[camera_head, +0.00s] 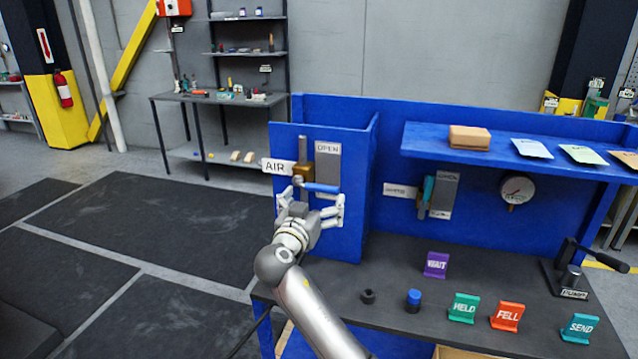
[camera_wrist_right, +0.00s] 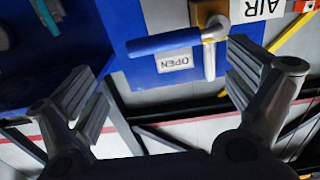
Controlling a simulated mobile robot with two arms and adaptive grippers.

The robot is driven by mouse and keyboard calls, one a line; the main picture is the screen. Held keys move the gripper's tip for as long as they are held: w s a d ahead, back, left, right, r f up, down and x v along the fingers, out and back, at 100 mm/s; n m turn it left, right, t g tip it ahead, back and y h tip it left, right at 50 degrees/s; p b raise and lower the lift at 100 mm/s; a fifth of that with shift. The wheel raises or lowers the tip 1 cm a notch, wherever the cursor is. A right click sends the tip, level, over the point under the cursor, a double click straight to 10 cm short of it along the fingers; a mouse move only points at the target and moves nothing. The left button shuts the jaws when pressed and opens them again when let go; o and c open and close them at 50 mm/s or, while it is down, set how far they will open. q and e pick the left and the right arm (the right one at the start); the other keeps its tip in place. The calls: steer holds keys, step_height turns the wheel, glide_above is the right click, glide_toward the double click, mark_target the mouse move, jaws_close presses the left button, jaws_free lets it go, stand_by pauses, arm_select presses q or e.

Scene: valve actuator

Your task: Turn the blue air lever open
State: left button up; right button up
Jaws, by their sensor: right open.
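The blue air lever (camera_head: 322,188) sticks out sideways to the right from a brass valve (camera_head: 302,173) on the blue panel, and lies roughly horizontal. An AIR label (camera_head: 277,166) is left of the valve and a grey OPEN plate (camera_head: 328,162) is right of it. My right gripper (camera_head: 315,203) is open just in front of the lever. In the right wrist view the blue lever (camera_wrist_right: 165,42) lies ahead of the spread fingers (camera_wrist_right: 166,68), across the space between them. I see no grip on it; contact is unclear. My left gripper is not in view.
The blue side panel (camera_head: 350,240) stands on the dark bench. A second valve (camera_head: 427,192) and a gauge (camera_head: 517,190) are on the back wall. Purple, green, orange and teal signs (camera_head: 508,316) and a black hand lever (camera_head: 575,265) are on the bench. The floor at left is clear.

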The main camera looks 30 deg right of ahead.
mark_target(321, 189)
steer(key=p+x, duration=0.1)
steer(key=x, duration=0.2)
steer(key=shift+w, duration=0.35)
steer(key=shift+p+x, duration=0.45)
steer(key=shift+x, duration=1.05)
steer(key=shift+f, duration=0.1)
steer(key=shift+w, duration=0.1)
steer(key=shift+c, duration=0.7)
steer(key=c, duration=1.3)
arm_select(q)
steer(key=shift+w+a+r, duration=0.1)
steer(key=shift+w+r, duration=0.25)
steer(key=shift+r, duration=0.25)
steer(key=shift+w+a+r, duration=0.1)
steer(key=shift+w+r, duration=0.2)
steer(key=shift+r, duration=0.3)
